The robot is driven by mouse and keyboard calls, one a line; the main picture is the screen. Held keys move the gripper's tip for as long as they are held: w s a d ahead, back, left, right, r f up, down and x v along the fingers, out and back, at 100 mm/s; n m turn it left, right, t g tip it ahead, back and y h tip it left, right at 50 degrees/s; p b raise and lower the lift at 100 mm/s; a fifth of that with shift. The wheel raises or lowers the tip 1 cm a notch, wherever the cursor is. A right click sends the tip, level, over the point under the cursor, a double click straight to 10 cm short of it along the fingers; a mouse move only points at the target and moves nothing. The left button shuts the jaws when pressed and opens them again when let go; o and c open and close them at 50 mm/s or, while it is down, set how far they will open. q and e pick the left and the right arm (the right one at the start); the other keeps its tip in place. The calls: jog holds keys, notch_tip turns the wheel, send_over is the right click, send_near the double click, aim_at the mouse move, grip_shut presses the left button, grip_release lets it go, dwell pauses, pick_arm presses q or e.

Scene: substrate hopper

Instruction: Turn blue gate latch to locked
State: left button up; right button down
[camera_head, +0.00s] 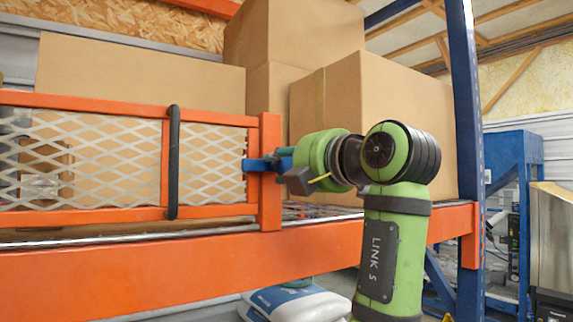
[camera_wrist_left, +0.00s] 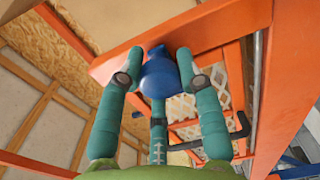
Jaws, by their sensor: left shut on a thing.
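The blue gate latch (camera_head: 256,165) sits at the right end of the orange mesh gate (camera_head: 90,103), against the orange end post (camera_head: 270,215). In the head view only part of it shows beside the post. My left gripper (camera_head: 281,157) is at the latch, reaching in from the right. In the left wrist view the blue latch knob (camera_wrist_left: 160,74) lies between the teal fingers of my left gripper (camera_wrist_left: 157,72), which are shut on it. The knob stands out from an orange bar. My right gripper is in neither view.
A black handle (camera_head: 173,160) stands upright on the gate. Large cardboard boxes (camera_head: 335,110) fill the shelf behind. An orange beam (camera_head: 150,270) runs below the gate, and a blue rack upright (camera_head: 466,100) stands right of my arm. White bags (camera_head: 300,303) lie below.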

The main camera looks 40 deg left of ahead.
pick_arm(q)
jog(key=shift+r, duration=0.15)
jog(key=o, duration=1.2)
jog(key=shift+c, duration=0.2)
jog(key=v, duration=1.1)
jog(key=shift+s+d, duration=0.2)
jog(key=shift+d, duration=0.15)
